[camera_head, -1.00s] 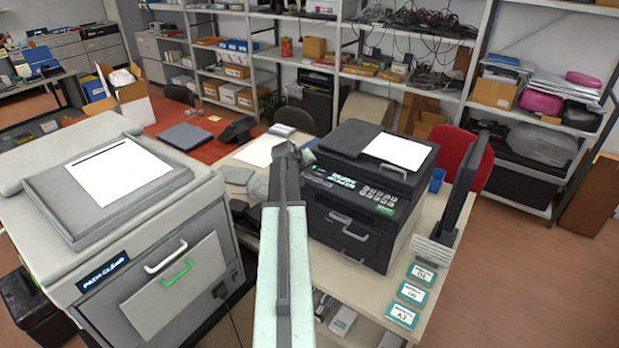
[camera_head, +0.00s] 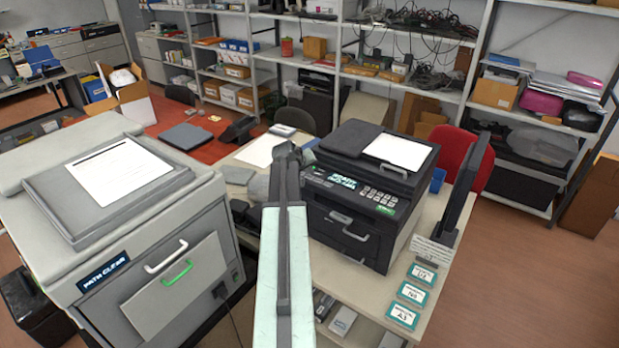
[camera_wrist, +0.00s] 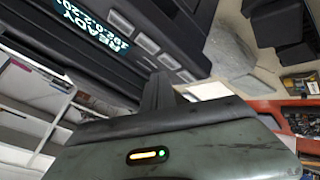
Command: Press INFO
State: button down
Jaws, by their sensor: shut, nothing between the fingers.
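The black printer (camera_head: 345,225) stands on the table right of my arm, with a lit display (camera_head: 343,180) and a keypad (camera_head: 379,198) on its sloped front panel. In the wrist view the display (camera_wrist: 92,28) shows "READY" and a row of digits. Several grey buttons (camera_wrist: 147,44) run in a line beside it. I cannot read the INFO label on any of them. My gripper (camera_wrist: 158,88) is shut and empty, close to the end of this button row. I cannot tell whether it touches the panel. In the head view my arm hides its fingertips.
A large grey machine (camera_head: 165,275) with a "PATH CLEAR" sign stands at the left. A dark upright screen (camera_head: 468,185) and several labelled cards (camera_head: 412,293) are right of the printer. Paper (camera_head: 258,150) lies behind my arm. Shelves (camera_head: 415,92) line the back.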

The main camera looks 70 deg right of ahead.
aim_at(308, 178)
jog(key=shift+f, duration=0.15)
jog(key=shift+f+b, duration=0.3)
jog(key=shift+b, duration=0.15)
jog(key=shift+f+b, duration=0.35)
dwell(0.6)
jog(key=shift+r, duration=0.1)
jog(key=shift+r+p, duration=0.7)
jog(key=shift+p, duration=0.1)
notch_tip(308, 178, up, 5)
jog(key=p, duration=0.5)
jog(key=shift+r, duration=0.1)
